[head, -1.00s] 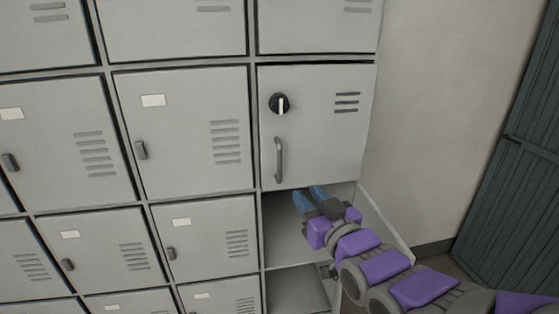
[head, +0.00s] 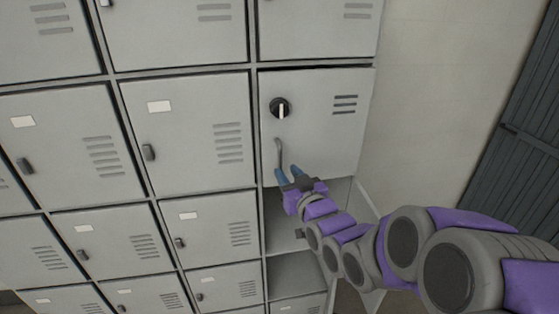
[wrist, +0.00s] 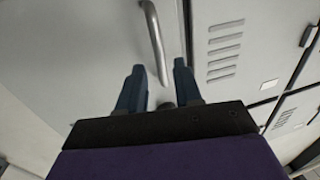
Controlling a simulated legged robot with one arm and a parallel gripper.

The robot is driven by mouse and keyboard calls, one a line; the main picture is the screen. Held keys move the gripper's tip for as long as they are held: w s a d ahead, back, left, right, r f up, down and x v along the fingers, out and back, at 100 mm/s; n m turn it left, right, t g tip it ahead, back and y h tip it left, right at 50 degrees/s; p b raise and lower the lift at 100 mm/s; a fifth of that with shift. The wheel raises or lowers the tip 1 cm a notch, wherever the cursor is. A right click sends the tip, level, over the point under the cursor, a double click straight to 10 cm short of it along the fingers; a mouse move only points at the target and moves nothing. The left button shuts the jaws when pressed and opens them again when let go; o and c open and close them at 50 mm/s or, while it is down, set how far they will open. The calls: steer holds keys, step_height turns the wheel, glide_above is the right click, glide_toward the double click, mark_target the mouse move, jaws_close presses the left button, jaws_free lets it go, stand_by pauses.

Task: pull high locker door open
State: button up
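The high locker door (head: 330,135) is in the right column of the locker bank, with a black round knob (head: 280,108), a vent and a vertical bar handle (head: 278,153). The door looks closed or nearly so. My gripper (head: 288,173) is at the lower end of the handle, which it partly hides in the head view. In the wrist view, the handle (wrist: 155,42) runs down toward the space between the two blue fingertips (wrist: 160,68) of my gripper. The fingers are apart. I cannot tell whether either touches the handle.
Open compartments (head: 290,270) lie below the door, with my arm in front of them. More grey lockers (head: 190,130) fill the left. A bare wall (head: 430,90) and a dark slatted door (head: 530,130) stand to the right.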

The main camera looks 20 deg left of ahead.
mark_target(281, 165)
steer(key=shift+x, duration=3)
jaws_close()
